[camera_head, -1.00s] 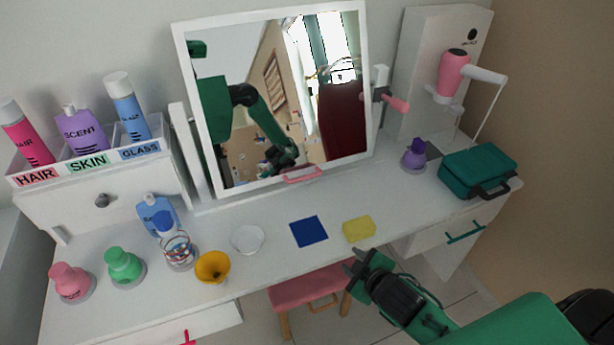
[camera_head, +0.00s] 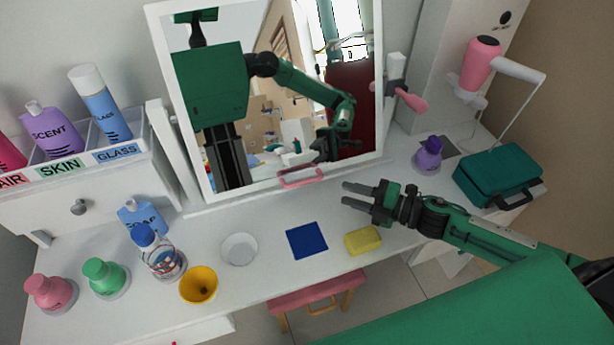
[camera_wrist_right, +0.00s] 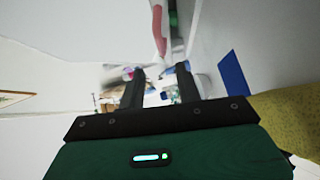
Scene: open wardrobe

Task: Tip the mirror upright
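The mirror (camera_head: 265,95) stands at the back of the white vanity in a white frame. The right wrist view shows both fingers (camera_wrist_right: 160,82) apart, with a pink strip ahead that may be the handle. My left gripper is not directly in view.
A pink knob (camera_head: 410,99) juts out right of the mirror. A blue cloth (camera_head: 307,241) and a yellow sponge (camera_head: 363,241) lie in front. A purple bottle (camera_head: 428,157) and a teal case (camera_head: 498,175) stand right. Bottles, a yellow cup (camera_head: 199,285) and a white dish (camera_head: 239,249) stand left.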

